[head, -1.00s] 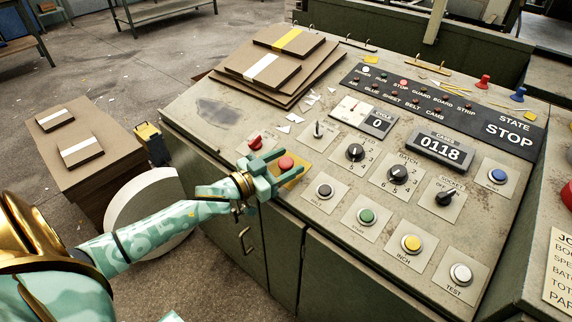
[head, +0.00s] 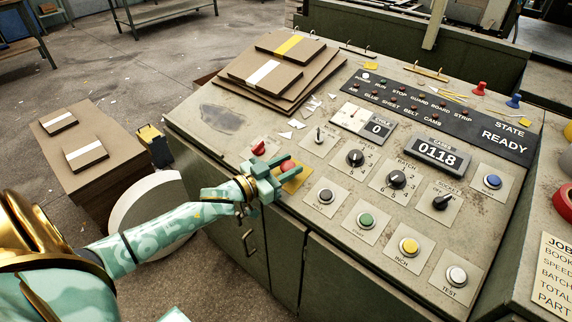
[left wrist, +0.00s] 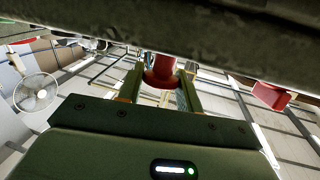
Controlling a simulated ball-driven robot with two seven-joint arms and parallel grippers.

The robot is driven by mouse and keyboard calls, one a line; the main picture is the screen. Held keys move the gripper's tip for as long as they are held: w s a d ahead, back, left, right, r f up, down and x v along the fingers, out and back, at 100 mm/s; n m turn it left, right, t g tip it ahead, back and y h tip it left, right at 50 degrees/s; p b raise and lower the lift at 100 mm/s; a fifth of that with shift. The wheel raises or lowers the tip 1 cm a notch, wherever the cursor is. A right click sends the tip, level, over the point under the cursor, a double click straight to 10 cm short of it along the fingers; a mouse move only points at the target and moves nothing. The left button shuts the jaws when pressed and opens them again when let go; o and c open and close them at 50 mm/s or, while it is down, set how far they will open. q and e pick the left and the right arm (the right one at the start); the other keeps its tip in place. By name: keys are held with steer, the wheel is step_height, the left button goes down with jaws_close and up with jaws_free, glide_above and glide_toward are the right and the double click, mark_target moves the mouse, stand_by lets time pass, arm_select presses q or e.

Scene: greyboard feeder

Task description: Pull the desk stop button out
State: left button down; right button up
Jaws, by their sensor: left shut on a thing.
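The red desk stop button (head: 288,166) sits on its yellow plate (head: 296,182) at the near left part of the sloping desk. My left gripper (head: 281,170) is shut on it, one finger on each side. In the left wrist view the red button (left wrist: 160,73) shows between the two fingers, its base partly cut off by the dark desk edge. The state display (head: 503,137) reads READY. My right gripper is not in view.
A red knob (head: 258,147) stands close to the left of the gripper. Several push buttons and dials, such as the black button (head: 325,196) and green button (head: 366,219), lie to the right. Stacked boards (head: 273,75) cover the desk's back left.

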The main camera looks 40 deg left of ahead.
arm_select(q)
steer(key=c, duration=0.9)
jaws_free()
steer(key=shift+r, duration=0.25)
steer(key=shift+c, duration=0.2)
steer(key=shift+s, duration=0.1)
steer(key=p+v, duration=0.4)
steer(key=v, duration=1.2)
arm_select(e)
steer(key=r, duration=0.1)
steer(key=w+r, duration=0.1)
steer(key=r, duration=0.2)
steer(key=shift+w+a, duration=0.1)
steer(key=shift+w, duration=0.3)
arm_select(q)
steer(key=shift+s+a+f, duration=0.1)
